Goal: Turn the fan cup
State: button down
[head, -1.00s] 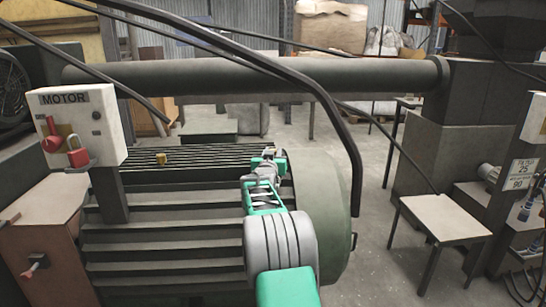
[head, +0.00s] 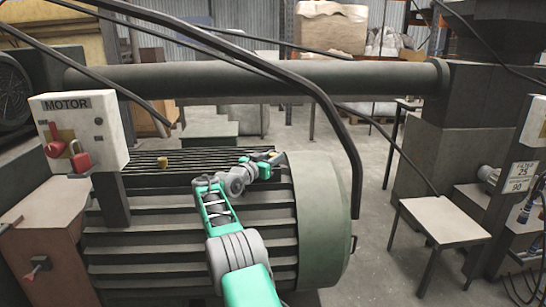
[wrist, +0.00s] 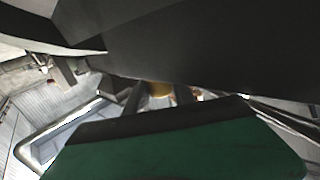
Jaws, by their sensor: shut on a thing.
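The big ribbed motor (head: 180,225) has a smooth rounded greenish end cover (head: 325,225) at its right. My gripper (head: 277,157) is at the top of the motor, beside that end cover, pointing to the right. In the wrist view, a small yellow brass cup, which I take for the fan cup (wrist: 160,89), sits between the two dark fingers of my gripper (wrist: 158,95). The fingers are shut on it. In the head view my wrist and fingers largely hide this cup. A similar brass cup (head: 162,161) stands further left on the motor top, apart from my gripper.
A MOTOR switch box (head: 80,133) with a red handle and padlock stands on a post at the left. A dark bent pipe (head: 335,125) arches over the motor close to my gripper. A thick horizontal duct (head: 250,79) runs behind. A low table (head: 445,221) stands right.

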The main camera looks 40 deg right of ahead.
jog(key=c, duration=1.1)
grip_release()
jog(key=shift+o, duration=0.2)
jog(key=v, duration=0.7)
jog(key=shift+s+a, duration=0.1)
jog(key=shift+a, duration=0.25)
